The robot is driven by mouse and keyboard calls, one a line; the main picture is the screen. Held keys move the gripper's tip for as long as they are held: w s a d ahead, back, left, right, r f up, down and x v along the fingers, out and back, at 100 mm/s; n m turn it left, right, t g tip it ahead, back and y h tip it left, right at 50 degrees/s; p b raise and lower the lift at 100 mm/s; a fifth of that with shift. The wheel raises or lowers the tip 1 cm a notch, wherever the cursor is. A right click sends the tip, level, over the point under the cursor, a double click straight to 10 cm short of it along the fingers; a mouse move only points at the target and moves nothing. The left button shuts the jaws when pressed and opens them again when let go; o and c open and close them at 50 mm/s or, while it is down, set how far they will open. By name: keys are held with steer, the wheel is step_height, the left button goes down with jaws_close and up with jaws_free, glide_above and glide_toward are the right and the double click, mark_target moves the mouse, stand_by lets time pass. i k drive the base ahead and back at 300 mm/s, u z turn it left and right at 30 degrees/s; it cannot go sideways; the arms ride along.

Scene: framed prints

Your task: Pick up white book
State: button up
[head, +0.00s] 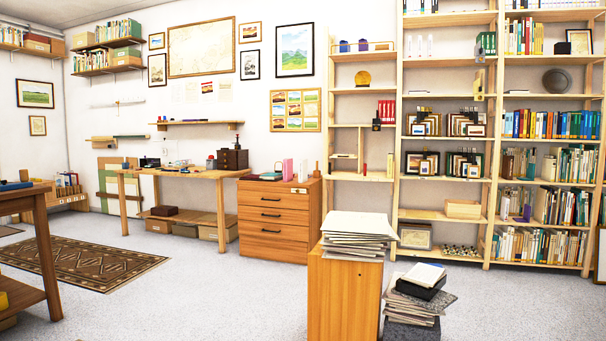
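A white book (424,274) lies flat on top of a short pile at the lower right. Right under it is a dark, black-covered item (422,290), with several grey and pale sheets or books (412,310) below that. A taller stack of white sheets or thin books (358,224) lies on a wooden cabinet (345,300) just left of that pile. I cannot tell whether single books are in this stack. My gripper is not in view.
A drawer chest (278,235) and a work table (180,173) stand behind. Tall shelves (450,185) full of books and frames line the back right. Grey floor (225,300) is open between the patterned rug (75,262) and the cabinet. A brown table (40,240) stands at left.

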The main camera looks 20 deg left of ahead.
mark_target(303, 162)
steer(key=u, duration=0.3)
steer(key=i, duration=0.75)
steer(key=u, duration=1.1)
steer(key=i, duration=2.25)
steer(key=u, duration=0.55)
steer(key=i, duration=2.25)
steer(key=z, duration=0.55)
steer(key=i, duration=2.15)
steer(key=z, duration=1.55)
steer(key=i, duration=1.05)
steer(key=z, duration=0.45)
